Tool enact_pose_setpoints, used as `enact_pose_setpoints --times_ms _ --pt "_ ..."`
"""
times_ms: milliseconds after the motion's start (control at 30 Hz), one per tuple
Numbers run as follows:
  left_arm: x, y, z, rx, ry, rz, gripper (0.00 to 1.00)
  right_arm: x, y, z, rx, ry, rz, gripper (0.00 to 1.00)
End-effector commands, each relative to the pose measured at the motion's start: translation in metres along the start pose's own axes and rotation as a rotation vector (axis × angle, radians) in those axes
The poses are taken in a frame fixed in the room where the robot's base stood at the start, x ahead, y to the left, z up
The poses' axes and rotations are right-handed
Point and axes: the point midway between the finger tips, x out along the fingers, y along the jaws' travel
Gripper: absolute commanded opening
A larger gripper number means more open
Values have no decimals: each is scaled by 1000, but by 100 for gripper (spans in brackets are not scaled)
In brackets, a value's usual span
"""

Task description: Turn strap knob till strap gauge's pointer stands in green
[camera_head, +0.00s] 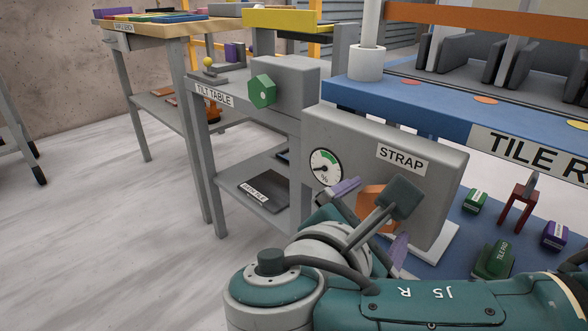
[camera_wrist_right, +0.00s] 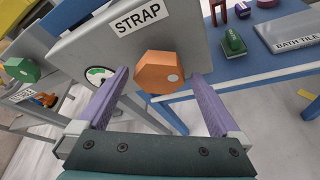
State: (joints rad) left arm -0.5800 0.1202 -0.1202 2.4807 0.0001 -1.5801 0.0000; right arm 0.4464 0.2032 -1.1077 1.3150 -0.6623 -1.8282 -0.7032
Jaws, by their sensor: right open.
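The strap knob is an orange hexagonal knob (camera_wrist_right: 160,73) with a pale dot, on the front of a grey box labelled STRAP (camera_head: 420,190). In the head view the orange knob (camera_head: 371,198) is partly hidden by my right arm. The strap gauge (camera_head: 324,166) is a round white dial with a green band at its top; its dark pointer seems to stand at lower left, outside the green. In the wrist view my right finger hides part of the gauge (camera_wrist_right: 97,73). My right gripper (camera_wrist_right: 158,88) is open, its purple fingers apart on either side of the knob. My left gripper is not in view.
A green hexagonal knob (camera_head: 262,91) sits on the tilt table at left. A blue bench (camera_head: 450,110) stands behind the strap box. Small green, red and purple items lie on the blue surface at right. The floor (camera_head: 100,230) at left is clear.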

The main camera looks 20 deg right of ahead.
Motion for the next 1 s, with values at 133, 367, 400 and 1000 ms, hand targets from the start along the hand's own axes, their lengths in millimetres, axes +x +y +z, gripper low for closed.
enact_pose_setpoints --times_ms 133,367,400,1000 --pt "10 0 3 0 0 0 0 21 -1 -2 0 -1 0 100" --pt "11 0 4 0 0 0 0 29 0 0 0 2 -1 100" --pt "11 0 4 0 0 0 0 29 0 0 0 2 -1 100" --pt "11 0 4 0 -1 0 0 28 0 0 0 2 -1 46"
